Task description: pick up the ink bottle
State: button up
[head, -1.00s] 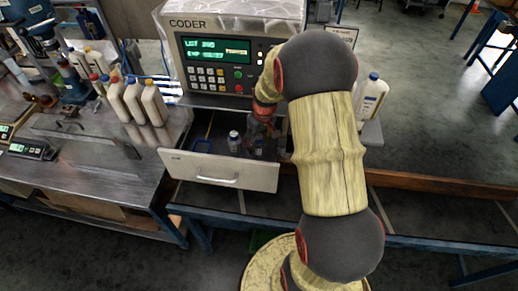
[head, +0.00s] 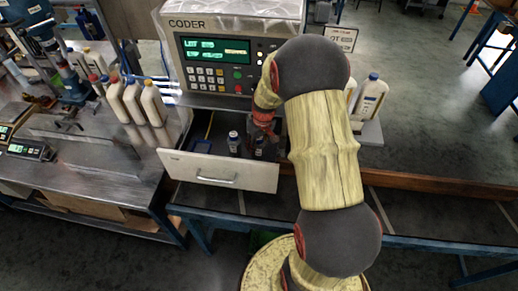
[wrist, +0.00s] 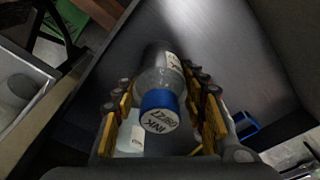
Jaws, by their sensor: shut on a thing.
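The ink bottle (wrist: 162,80) is in the wrist view, with clear sides and a blue cap (wrist: 158,108) whose white top reads INK. The yellow fingers of my gripper (wrist: 168,112) stand on both sides of it and are shut on it. In the head view my gripper (head: 264,128) is down at the open drawer (head: 220,170), below the coder. A small dark bottle (head: 259,147) shows just under the gripper. Another small bottle (head: 234,143) stands to its left in the drawer. Whether the held bottle touches the drawer floor cannot be told.
The coder machine (head: 215,65) stands right behind the drawer. A blue item (head: 202,146) lies at the drawer's left. White bottles (head: 153,103) stand on the left bench, and another white bottle (head: 371,97) stands to the right of my arm.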

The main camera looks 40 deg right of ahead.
jog(key=c, duration=0.5)
notch_tip(320, 180, up, 10)
jog(key=shift+p, duration=0.55)
